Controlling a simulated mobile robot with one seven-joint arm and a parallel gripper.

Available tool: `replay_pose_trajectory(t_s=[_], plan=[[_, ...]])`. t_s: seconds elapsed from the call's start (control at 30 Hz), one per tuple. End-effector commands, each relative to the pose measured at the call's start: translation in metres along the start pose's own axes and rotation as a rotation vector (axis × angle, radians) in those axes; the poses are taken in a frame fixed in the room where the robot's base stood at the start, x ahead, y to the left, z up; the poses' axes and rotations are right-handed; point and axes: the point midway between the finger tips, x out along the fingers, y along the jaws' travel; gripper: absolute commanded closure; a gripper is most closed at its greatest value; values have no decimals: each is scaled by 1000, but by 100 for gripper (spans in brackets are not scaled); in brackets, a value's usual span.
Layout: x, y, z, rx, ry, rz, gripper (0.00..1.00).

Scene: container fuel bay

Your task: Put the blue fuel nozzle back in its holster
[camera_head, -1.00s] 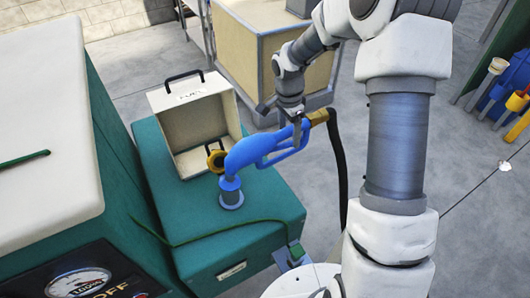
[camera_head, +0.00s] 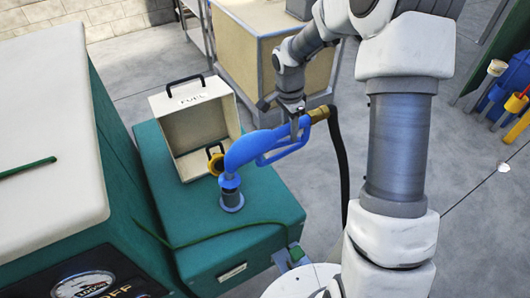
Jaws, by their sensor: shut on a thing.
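The blue fuel nozzle (camera_head: 255,150) is in my gripper (camera_head: 295,127), which is shut on its handle end near the brass fitting (camera_head: 320,114).
A black hose (camera_head: 341,165) runs from the nozzle's rear down past the right side of the green cabinet (camera_head: 275,212). A green cord (camera_head: 205,238) crosses the cabinet top. A white-topped unit with a gauge (camera_head: 85,284) stands at left.

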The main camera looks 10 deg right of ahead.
Motion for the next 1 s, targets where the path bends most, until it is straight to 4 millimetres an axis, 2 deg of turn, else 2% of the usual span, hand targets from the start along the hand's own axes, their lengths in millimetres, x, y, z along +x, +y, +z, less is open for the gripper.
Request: replay_pose_trajectory(t_s=[0.03, 0.7, 1.0], plan=[[-9, -1, -1, 0, 1, -3, 100], [-73, -1, -6, 0, 0, -2, 100], [-88, -1, -7, 0, 0, -2, 100]])
